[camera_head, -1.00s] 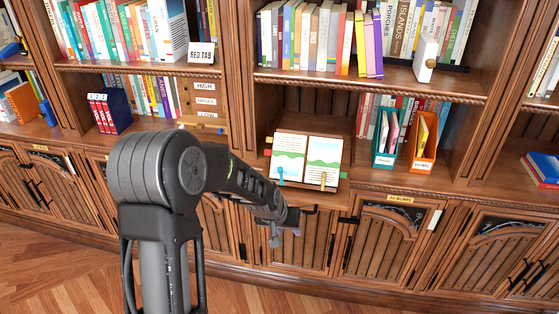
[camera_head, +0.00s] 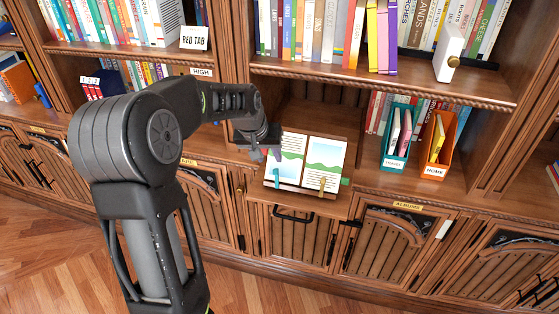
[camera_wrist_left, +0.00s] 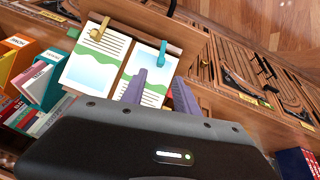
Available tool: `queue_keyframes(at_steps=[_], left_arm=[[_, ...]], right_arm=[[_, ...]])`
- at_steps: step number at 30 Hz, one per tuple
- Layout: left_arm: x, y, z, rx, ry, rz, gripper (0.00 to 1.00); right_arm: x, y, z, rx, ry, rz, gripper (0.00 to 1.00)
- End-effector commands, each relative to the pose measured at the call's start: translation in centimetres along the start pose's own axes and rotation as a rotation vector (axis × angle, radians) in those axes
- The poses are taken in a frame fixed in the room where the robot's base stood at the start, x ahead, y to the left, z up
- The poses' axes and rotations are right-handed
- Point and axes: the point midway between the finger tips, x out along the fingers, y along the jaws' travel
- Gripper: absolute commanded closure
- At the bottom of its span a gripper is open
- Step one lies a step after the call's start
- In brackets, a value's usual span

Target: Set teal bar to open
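The teal bar (camera_head: 277,176) is a small clip-like piece at the lower edge of the left page of an open book (camera_head: 320,164) on a wooden stand. It also shows in the left wrist view (camera_wrist_left: 162,53), upright over the page edge. A similar gold bar (camera_head: 322,184) sits on the right page. My left gripper (camera_head: 268,153) is at the upper left of the book. In the left wrist view its two purple fingers (camera_wrist_left: 160,78) are apart with nothing between them, pointing toward the teal bar but short of it. My right gripper is not in view.
Teal (camera_head: 397,138) and orange (camera_head: 437,145) file boxes stand right of the book. A green tab (camera_head: 345,181) sticks out at the stand's right side. A shelf board (camera_head: 390,85) with books runs above. A dark drawer handle (camera_head: 293,214) is below the stand.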

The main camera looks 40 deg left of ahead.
Motion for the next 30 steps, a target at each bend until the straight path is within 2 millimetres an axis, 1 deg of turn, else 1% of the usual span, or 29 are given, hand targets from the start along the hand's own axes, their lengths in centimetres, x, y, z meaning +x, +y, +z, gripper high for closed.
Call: queue_keyframes(at_steps=[7, 11, 14, 21, 24, 27, 30], left_arm=[[0.1, 0.0, 0.0, 0.000, 0.000, 0.000, 0.64], [0.9, 0.0, 0.0, 0.001, -0.001, -0.001, 0.64], [2.0, 0.1, 0.0, 0.001, -0.003, -0.001, 0.64], [5.7, 0.0, 0.1, 0.000, -0.004, -0.002, 0.64], [7.0, 0.0, 0.0, 0.001, -0.002, -0.001, 0.64], [7.6, 0.0, 0.0, 0.000, 0.000, 0.000, 0.64], [7.9, 0.0, 0.0, 0.001, 0.001, 0.000, 0.64]], right_arm=[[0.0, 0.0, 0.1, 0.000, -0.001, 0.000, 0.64], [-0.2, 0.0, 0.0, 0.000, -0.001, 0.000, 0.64], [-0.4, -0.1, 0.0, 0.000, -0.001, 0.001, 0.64], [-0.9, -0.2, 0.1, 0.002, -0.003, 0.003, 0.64], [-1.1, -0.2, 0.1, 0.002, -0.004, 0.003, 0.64], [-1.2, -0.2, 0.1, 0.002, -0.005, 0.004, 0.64], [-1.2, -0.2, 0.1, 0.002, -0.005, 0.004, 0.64]])
